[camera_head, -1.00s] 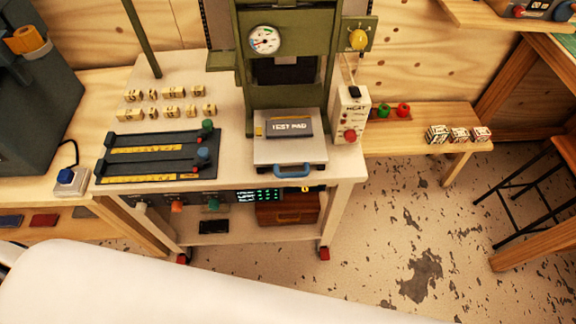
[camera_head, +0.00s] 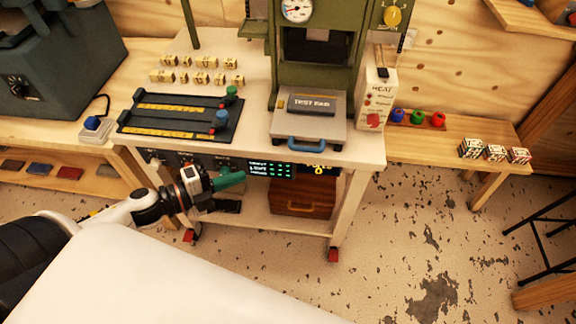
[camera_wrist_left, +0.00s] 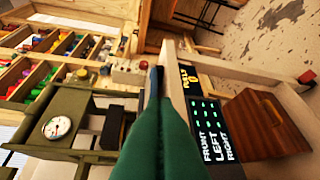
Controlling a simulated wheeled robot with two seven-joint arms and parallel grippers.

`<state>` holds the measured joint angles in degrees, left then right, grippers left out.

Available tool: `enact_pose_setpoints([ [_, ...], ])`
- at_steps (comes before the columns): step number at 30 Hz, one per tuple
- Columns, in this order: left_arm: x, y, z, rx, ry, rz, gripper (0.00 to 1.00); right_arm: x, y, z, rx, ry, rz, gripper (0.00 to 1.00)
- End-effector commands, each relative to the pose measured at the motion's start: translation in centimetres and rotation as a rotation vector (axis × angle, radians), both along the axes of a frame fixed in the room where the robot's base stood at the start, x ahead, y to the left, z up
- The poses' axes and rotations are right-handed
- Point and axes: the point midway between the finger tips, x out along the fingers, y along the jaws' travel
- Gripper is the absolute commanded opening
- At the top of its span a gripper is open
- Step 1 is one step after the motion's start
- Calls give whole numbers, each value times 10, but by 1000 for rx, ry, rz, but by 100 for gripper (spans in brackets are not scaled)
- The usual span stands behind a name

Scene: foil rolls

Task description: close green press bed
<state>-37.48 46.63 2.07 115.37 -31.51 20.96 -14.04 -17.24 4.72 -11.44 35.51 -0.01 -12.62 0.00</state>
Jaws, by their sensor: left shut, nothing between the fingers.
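The green press (camera_head: 273,70) stands on a white-topped bench, with a round gauge on its front. Its grey bed plate (camera_head: 340,130) sticks out at the front, with a dark TEST PAD block (camera_head: 311,104) on it. A blue handle (camera_head: 306,146) is on the bed's front edge. My left gripper (camera_head: 241,177) is shut and empty, with green fingers. It is in front of the bench, below and left of the handle, apart from it. In the left wrist view the fingers (camera_wrist_left: 155,110) cover the middle; the press is at the left, turned sideways. My right gripper is not in view.
A dark slider panel (camera_head: 180,118) with green and blue knobs lies left of the bed. A lit display (camera_head: 271,169) is under the bench top, close to my left gripper. A brown drawer box (camera_head: 303,197) sits on the lower shelf. A HEAT box (camera_head: 378,98) stands right of the bed.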

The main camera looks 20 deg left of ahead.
Motion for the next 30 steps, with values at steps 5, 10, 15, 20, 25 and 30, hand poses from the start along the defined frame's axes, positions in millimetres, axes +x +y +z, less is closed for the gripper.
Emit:
enact_pose_setpoints([
  [5, 0, -14, 12, 16, -35, -51, 0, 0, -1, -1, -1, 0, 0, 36],
  [10, 14, -25, 10, 15, -36, -48, 0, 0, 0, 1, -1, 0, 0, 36],
  [15, 34, -41, 7, 13, -35, -47, 0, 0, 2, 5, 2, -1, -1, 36],
  [20, 54, -57, 3, 14, -35, -45, 0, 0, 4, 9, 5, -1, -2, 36],
  [25, 75, -74, -1, 14, -33, -45, 0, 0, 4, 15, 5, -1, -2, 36],
  [30, 97, -71, -7, 14, -33, -44, 0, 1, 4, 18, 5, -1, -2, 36],
])
